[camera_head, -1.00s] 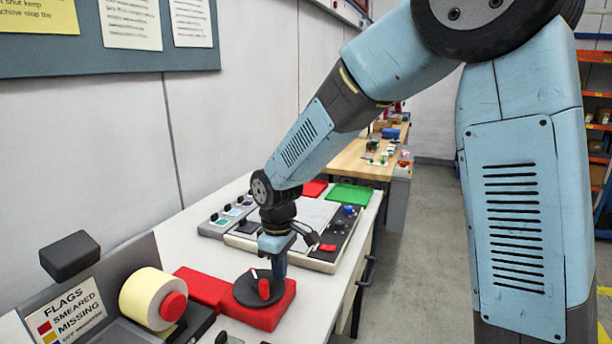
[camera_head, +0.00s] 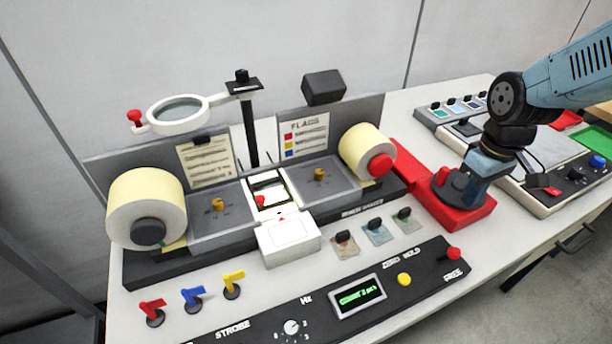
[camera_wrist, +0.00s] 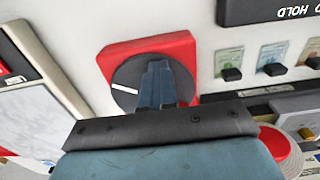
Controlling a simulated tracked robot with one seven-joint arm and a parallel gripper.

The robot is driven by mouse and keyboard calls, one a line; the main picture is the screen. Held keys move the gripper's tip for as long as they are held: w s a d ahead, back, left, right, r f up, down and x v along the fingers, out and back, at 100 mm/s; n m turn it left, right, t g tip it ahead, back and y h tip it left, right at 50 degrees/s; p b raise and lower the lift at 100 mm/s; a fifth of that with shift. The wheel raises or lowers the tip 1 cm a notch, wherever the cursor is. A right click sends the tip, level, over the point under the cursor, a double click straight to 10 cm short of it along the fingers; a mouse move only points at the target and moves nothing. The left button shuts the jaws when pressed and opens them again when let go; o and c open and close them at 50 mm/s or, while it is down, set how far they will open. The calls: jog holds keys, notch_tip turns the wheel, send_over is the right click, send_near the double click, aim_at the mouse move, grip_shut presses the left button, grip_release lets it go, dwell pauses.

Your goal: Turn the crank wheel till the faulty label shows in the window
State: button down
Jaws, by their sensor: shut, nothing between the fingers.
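The crank wheel (camera_head: 451,186) is a dark disc with a red knob (camera_head: 443,177) on a red base (camera_head: 436,209), right of the rewinder. In the wrist view the dark disc (camera_wrist: 128,76) has a white line on it; the fingers cover part of it. My gripper (camera_head: 472,192) points down at the wheel's right part with its fingers shut and empty; it also shows in the wrist view (camera_wrist: 158,70). Whether it touches the wheel or knob I cannot tell. The window (camera_head: 268,190) between the two plates shows a pale label with a red spot at its lower left; its print is too small to read.
Cream label rolls stand left (camera_head: 147,205) and right (camera_head: 364,150). A magnifier (camera_head: 180,109) on a post stands behind the window. A flags sign (camera_head: 305,134) is at the back. In front are coloured flags (camera_head: 193,296) and a strobe panel (camera_head: 320,310) with a green-lit display.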

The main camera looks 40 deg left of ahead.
jog(key=c, duration=1.9)
grip_release()
jog(key=shift+w+f, duration=0.1)
jog(key=shift+o, duration=1.1)
jog(key=o, duration=0.4)
jog(key=shift+w+r, duration=0.2)
jog(key=shift+r, duration=0.2)
jog(key=o, duration=0.3)
jog(key=shift+s+r, duration=0.1)
jog(key=shift+r, duration=0.65)
jog(key=shift+o, duration=0.3)
notch_tip(320, 180, up, 7)
jog(key=shift+f, duration=0.1)
